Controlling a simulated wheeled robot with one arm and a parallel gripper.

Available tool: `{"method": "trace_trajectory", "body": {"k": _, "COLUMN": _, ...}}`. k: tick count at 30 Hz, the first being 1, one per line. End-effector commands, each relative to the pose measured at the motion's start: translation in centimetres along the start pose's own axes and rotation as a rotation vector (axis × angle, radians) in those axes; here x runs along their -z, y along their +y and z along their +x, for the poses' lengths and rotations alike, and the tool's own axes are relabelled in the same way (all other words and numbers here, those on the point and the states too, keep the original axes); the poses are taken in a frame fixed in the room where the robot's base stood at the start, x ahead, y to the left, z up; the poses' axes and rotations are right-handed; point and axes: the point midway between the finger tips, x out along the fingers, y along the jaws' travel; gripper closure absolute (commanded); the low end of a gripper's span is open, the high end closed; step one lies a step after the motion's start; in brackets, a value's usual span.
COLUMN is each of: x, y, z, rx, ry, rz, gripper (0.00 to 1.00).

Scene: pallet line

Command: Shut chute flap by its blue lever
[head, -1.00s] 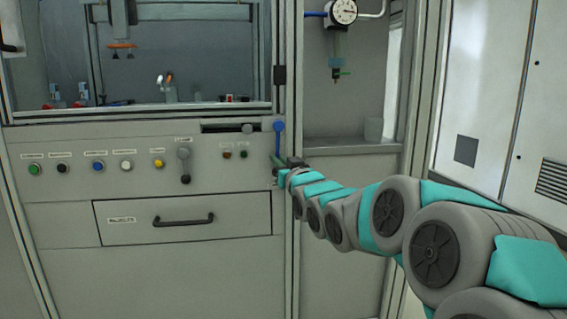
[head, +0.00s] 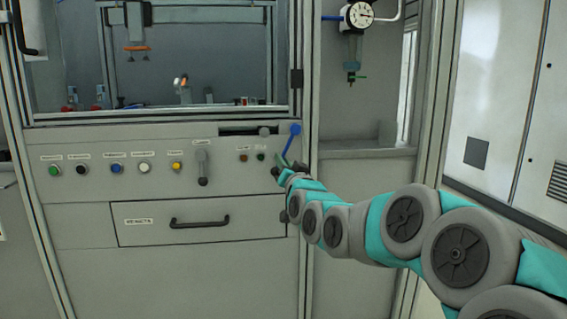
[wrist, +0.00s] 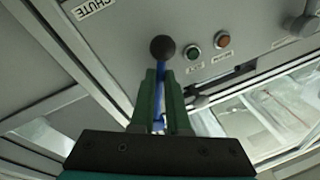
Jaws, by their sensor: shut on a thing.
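The blue lever (head: 291,141) is on the right end of the grey panel in the head view. It is tilted, its top to the right and its lower end to the left, at my gripper (head: 282,166). In the wrist view, the green fingers of my gripper (wrist: 160,90) are shut on the blue lever (wrist: 159,103). A dark slot (head: 247,131) is in the panel left of the lever; I cannot clearly make out the chute flap.
A red button (wrist: 222,39) and a green button (wrist: 193,52) are close to the knob. A grey lever (head: 202,165) and several coloured buttons stand further left. A drawer (head: 200,221) is below. A frame post (head: 309,90) rises right of the lever.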

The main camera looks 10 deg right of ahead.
Motion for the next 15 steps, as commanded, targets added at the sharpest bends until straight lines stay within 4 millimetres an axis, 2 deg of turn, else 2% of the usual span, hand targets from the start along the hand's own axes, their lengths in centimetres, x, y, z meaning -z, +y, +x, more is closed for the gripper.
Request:
{"method": "trace_trajectory", "body": {"k": 6, "x": 0.0, "y": -0.12, "z": 0.01, "rx": 0.002, "ry": 0.0, "rz": -0.001, "gripper": 1.0}}
{"method": "trace_trajectory", "body": {"k": 7, "x": 0.0, "y": -0.12, "z": 0.01, "rx": 0.002, "ry": 0.0, "rz": -0.001, "gripper": 0.83}}
{"method": "trace_trajectory", "body": {"k": 14, "x": 0.04, "y": -0.1, "z": 0.01, "rx": 0.002, "ry": 0.0, "rz": -0.001, "gripper": 0.57}}
{"method": "trace_trajectory", "body": {"k": 15, "x": 0.04, "y": -0.09, "z": 0.01, "rx": 0.002, "ry": 0.0, "rz": -0.001, "gripper": 0.56}}
